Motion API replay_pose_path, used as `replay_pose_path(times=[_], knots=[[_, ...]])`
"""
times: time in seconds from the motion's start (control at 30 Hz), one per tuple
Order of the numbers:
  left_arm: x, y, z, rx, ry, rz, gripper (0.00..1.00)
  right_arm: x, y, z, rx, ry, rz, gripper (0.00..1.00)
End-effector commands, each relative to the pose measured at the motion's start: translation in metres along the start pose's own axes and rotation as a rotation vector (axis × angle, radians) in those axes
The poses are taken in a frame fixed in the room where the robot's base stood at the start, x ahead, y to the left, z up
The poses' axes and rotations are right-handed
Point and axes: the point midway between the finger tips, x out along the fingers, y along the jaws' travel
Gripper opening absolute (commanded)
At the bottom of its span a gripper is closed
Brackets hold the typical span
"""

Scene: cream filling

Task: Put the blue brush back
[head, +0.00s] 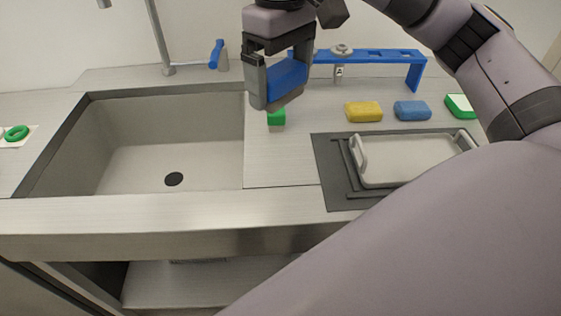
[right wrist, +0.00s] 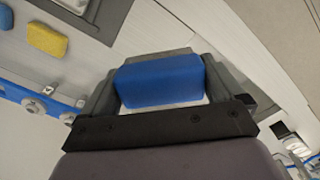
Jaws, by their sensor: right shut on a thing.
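My right gripper (head: 279,98) is shut on the blue brush (head: 287,76), a blue block held between its two fingers. It hangs above the counter, just right of the sink and left of the blue rack (head: 372,56). In the right wrist view the blue brush (right wrist: 158,80) fills the space between the fingers, with a pale strip along its lower edge. The rack's blue bar (right wrist: 14,92) shows at the left there. My left gripper is not in view.
A green block (head: 276,118) stands just below the gripper. Yellow (head: 364,111) and blue (head: 412,110) sponges and a green-and-white block (head: 461,105) lie right. A white tray (head: 405,178) is in front. The sink (head: 140,165) is empty. A blue-handled item (head: 216,54) stands behind it.

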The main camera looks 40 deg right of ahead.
Motion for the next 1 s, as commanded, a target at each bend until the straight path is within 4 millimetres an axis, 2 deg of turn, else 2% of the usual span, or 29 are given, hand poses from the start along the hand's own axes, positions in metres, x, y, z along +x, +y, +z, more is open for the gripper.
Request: replay_pose_path(times=[0.03, 0.5, 0.77, 1.0], knots=[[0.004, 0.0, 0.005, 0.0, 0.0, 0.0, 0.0, 0.016, -0.001, 0.001, -0.001, -0.005, -0.002, 0.66], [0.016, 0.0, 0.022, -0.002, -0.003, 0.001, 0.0, 0.101, -0.001, 0.0, -0.001, -0.001, -0.002, 0.66], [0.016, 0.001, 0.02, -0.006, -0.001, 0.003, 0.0, 0.124, 0.0, 0.0, 0.002, 0.002, 0.0, 0.66], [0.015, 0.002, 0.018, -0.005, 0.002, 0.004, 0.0, 0.158, 0.0, 0.001, 0.002, -0.001, 0.0, 0.66]])
